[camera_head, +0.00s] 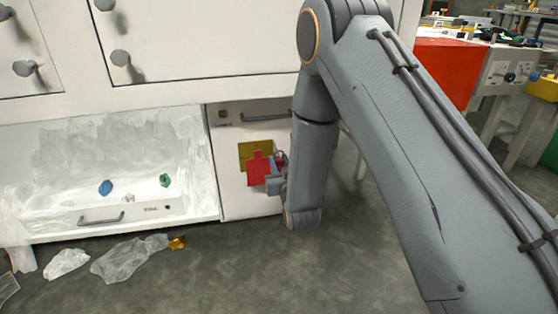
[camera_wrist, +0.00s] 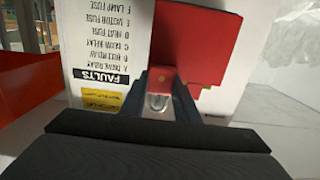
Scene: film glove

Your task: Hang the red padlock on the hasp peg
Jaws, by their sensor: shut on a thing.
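The red padlock (camera_wrist: 162,78) is between my gripper's fingers (camera_wrist: 163,95) in the wrist view, its silver shackle (camera_wrist: 157,103) on the near side. My gripper is shut on it. In the head view my gripper (camera_head: 279,168) is at the white cabinet front, right beside a red plate (camera_head: 259,170); a small red patch there may be the padlock. The red plate, also in the wrist view (camera_wrist: 195,38), overlaps a yellow plate (camera_head: 252,150). I cannot make out the hasp peg, nor whether the padlock touches anything.
A white panel (camera_wrist: 108,40) with an upside-down fault list is beside the red plate. An open bay (camera_head: 110,150) with small coloured pieces is left of the cabinet. Clear plastic film (camera_head: 125,258) lies on the floor. A red box (camera_head: 445,70) stands at the right.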

